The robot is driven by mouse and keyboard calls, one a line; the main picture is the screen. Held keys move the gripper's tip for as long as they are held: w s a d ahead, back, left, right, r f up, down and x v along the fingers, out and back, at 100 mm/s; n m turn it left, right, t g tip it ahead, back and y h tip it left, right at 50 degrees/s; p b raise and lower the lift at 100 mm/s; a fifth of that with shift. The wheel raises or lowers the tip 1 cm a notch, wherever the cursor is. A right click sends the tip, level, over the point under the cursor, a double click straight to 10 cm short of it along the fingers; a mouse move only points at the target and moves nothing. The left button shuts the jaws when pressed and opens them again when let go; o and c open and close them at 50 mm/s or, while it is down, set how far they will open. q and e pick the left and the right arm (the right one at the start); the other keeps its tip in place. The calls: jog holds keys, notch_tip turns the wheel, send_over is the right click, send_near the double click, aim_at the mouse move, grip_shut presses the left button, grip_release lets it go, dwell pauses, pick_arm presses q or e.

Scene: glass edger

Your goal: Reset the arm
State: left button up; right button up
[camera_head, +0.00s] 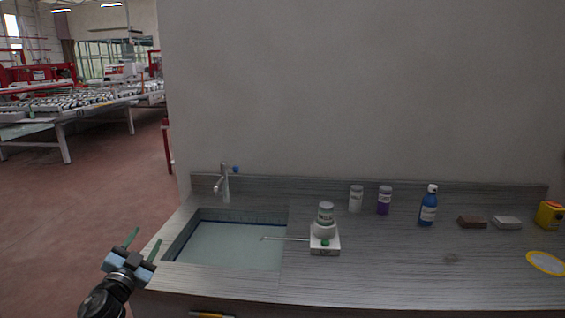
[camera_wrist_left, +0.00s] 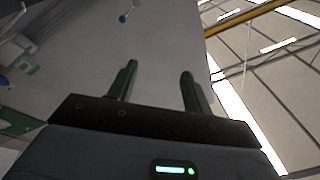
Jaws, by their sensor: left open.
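My left gripper (camera_head: 143,241) is at the lower left of the head view, beside the left end of the counter. Its two green fingers point up and are spread apart, with nothing between them. The left wrist view also shows the open fingers (camera_wrist_left: 155,85) with the grey wall and the ceiling beyond. My right gripper is in neither view.
The counter (camera_head: 400,270) holds a sink (camera_head: 225,246) with a tap (camera_head: 224,183). Right of the sink are a white scale (camera_head: 325,247) with a jar (camera_head: 325,212), a blue bottle (camera_head: 428,207) and a yellow device (camera_head: 550,215). Open floor (camera_head: 80,210) lies left.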

pick_arm(q)
jog(key=a+f+n+g+y, duration=0.3)
jog(key=f+n+g, duration=0.1)
jog(key=f+n, duration=0.15)
jog(key=s+d+f+g+h, duration=0.1)
jog(key=s+d+f+g, duration=0.1)
jog(key=s+d+f, duration=0.5)
jog(key=s+d+f+g+h, duration=0.1)
jog(key=s+d+f, duration=0.1)
jog(key=s+f, duration=0.85)
jog(key=s+d+f+g, duration=0.2)
jog(key=s+d+f, duration=0.2)
jog(key=s, duration=0.9)
jog(key=s+d+f+g+h, duration=0.1)
jog(key=s+d+f, duration=0.4)
jog(key=s, duration=0.8)
jog(key=shift+s+n+g, duration=0.25)
jog(key=shift+n+g, duration=0.1)
jog(key=shift+g, duration=0.05)
